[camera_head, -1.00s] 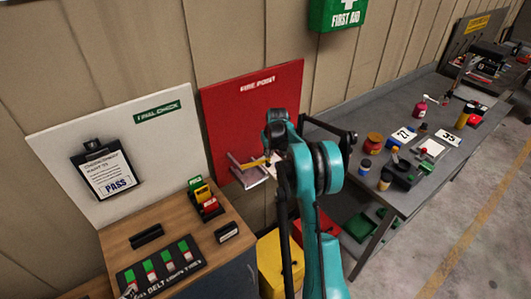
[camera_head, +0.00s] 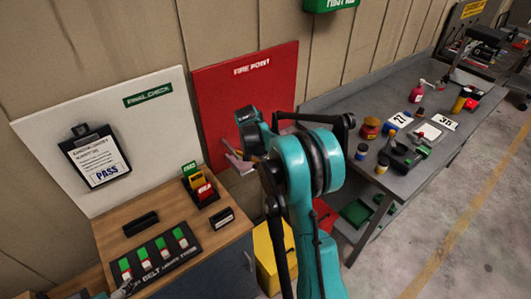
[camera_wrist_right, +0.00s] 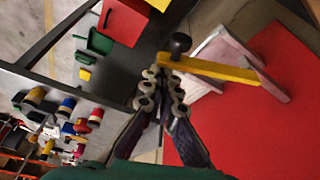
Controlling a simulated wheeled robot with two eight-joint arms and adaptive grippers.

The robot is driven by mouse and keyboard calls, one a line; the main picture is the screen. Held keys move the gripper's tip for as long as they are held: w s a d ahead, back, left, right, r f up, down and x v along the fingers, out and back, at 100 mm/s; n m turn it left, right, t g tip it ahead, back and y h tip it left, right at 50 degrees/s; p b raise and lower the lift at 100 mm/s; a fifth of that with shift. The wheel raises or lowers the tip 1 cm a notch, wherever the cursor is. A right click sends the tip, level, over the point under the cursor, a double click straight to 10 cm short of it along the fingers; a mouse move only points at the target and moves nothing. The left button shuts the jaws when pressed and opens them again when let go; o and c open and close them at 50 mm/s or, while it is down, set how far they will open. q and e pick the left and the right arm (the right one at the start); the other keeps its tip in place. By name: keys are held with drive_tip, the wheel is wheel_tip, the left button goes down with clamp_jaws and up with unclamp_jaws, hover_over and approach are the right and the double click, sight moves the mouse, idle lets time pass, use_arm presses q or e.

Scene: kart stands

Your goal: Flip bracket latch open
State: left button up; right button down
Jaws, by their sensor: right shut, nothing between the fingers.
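The bracket (camera_wrist_right: 216,52) is a pale, pinkish-white holder on the red fire point board. Its latch is a yellow bar (camera_wrist_right: 210,69) lying across the bracket in the right wrist view, with a black round knob (camera_wrist_right: 180,43) beside its left end. My right gripper (camera_wrist_right: 162,78) is shut and empty. Its fingertips appear close to the left end of the yellow bar, below the knob; I cannot tell whether they touch. In the head view only a small part of the bracket (camera_head: 236,160) shows, and my right arm hides the rest.
The red board (camera_head: 245,85) stands behind the bracket. A wooden-topped cabinet (camera_head: 170,225) with a belt panel (camera_head: 155,255) is on the left. A grey workbench (camera_head: 400,115) with bottles and cards is on the right. A yellow box (camera_head: 272,258) stands below.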

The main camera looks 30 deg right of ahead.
drive_tip(key=a+m, duration=0.1)
drive_tip(key=s+a+m+g, duration=0.1)
drive_tip(key=shift+a+m, duration=0.4)
drive_tip(key=shift+s+a+m+g+b, duration=0.2)
drive_tip(key=shift+a+m+g+b, duration=0.15)
drive_tip(key=shift+a+m, duration=1.1)
drive_tip(key=shift+a+n, duration=0.35)
drive_tip(key=shift+n, duration=0.1)
